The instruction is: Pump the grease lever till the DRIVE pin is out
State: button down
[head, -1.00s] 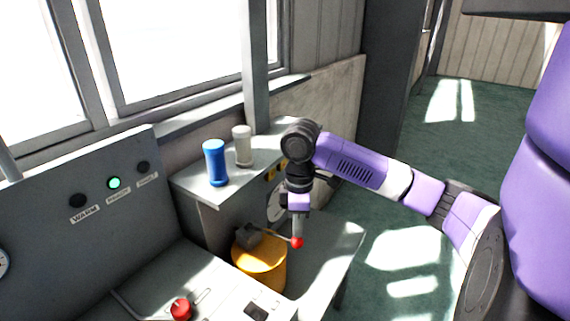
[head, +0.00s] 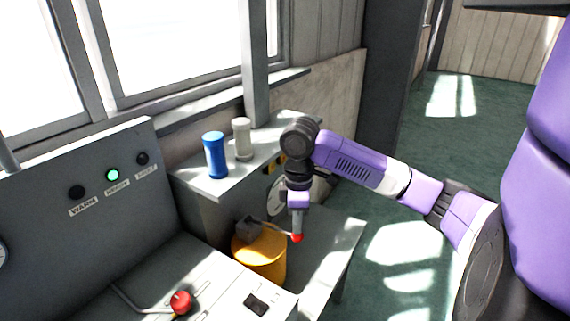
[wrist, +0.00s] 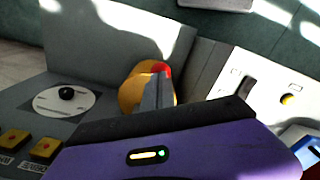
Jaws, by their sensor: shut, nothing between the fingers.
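The grease pump is a yellow pot (head: 259,255) with a grey block on top, standing beside the grey box. Its lever runs right from the block to a red ball end (head: 297,238). My gripper (head: 298,230) points down with its fingers shut and empty, right at the red ball; I cannot tell whether they touch. In the wrist view the shut fingers (wrist: 158,92) stand in front of the yellow pot (wrist: 134,92), with the red ball (wrist: 163,70) just beyond their tips. I cannot make out the DRIVE pin in either view.
A blue cylinder (head: 215,155) and a pale cylinder (head: 242,139) stand on the grey box, left of my arm. A sloped panel (head: 75,235) with a lit green lamp (head: 112,175) and a red knob (head: 180,303) are at left. Green floor at right is clear.

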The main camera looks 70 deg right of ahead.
aim_at(294, 238)
jog(key=shift+w+f+b, duration=0.2)
jog(key=shift+f+b, duration=0.75)
jog(key=shift+f, duration=0.6)
jog(key=shift+w+f+b, duration=0.15)
jog(key=shift+f+b, duration=0.75)
jog(key=shift+f, duration=0.65)
jog(key=shift+r, duration=0.15)
jog(key=shift+s+r+p, duration=0.25)
jog(key=shift+r+p, duration=1.45)
jog(key=shift+r, duration=0.3)
jog(key=shift+s+r+p, duration=0.2)
jog(key=shift+r+p, duration=1.5)
jog(key=shift+r, duration=0.25)
notch_tip(294, 238, up, 6)
jog(key=p, duration=0.5)
